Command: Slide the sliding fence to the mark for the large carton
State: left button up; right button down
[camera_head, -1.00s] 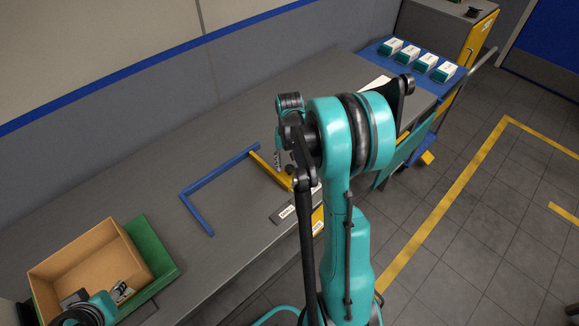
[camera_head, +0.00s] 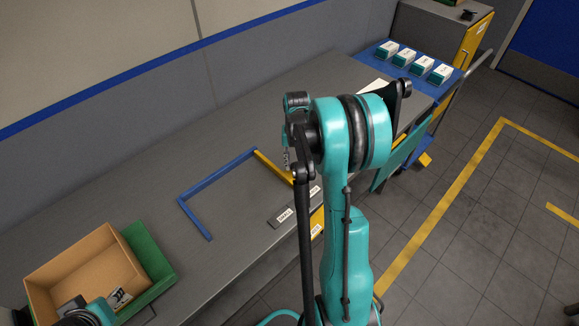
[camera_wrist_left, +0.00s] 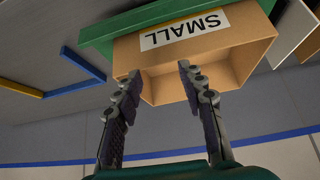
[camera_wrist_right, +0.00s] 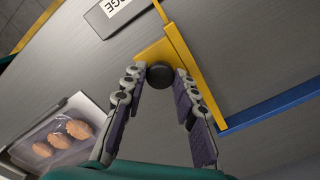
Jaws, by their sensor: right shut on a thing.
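The sliding fence is a yellow bar (camera_head: 270,164) meeting the blue fixed frame (camera_head: 215,175) on the grey table; the bar also shows in the right wrist view (camera_wrist_right: 195,75). My right gripper (camera_wrist_right: 160,76) is shut on the fence's round black knob (camera_wrist_right: 160,75). A dark mark plate reading "...GE" (camera_wrist_right: 118,10) lies beside the fence's front end, a small gap apart. The "SMALL" plate (camera_head: 284,216) is on the table's front edge. My left gripper (camera_wrist_left: 155,85) is open and empty at the small carton.
The open brown carton (camera_head: 85,270), labelled "SMALL" in the left wrist view, sits on a green tray (camera_head: 150,255) at bottom left. Several white-and-teal boxes stand on a blue trolley (camera_head: 375,50) at the far end.

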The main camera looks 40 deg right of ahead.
jog(key=c, duration=1.4)
grip_release()
jog(key=shift+d, duration=0.2)
jog(key=shift+o, duration=1.1)
jog(key=shift+d, duration=0.1)
notch_tip(320, 180, up, 12)
